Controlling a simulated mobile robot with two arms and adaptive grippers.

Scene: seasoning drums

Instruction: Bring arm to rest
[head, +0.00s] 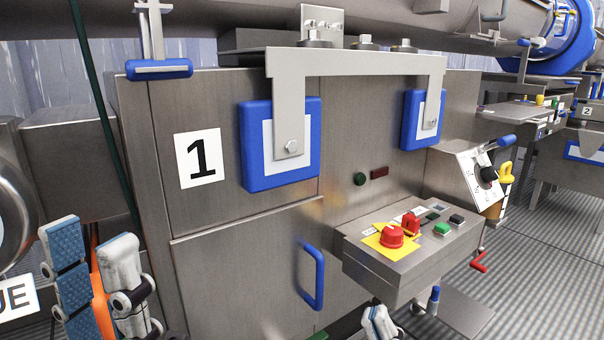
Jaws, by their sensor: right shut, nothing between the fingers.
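My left gripper (90,232) is at the lower left of the head view. Its two fingers, one showing a blue textured pad, stand apart, with no held object clear between them. Something orange shows in the gap lower down, and I cannot tell whether it is behind. My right gripper (376,312) shows only in part at the bottom edge, below the control box. It is shut and holds nothing visible. Most of both arms is out of view.
A steel machine cabinet marked 1 (200,158) fills the middle, with a blue door handle (314,277). A control box (408,262) with a red button (391,236) juts out above my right gripper. Ribbed floor (548,255) is open at the right.

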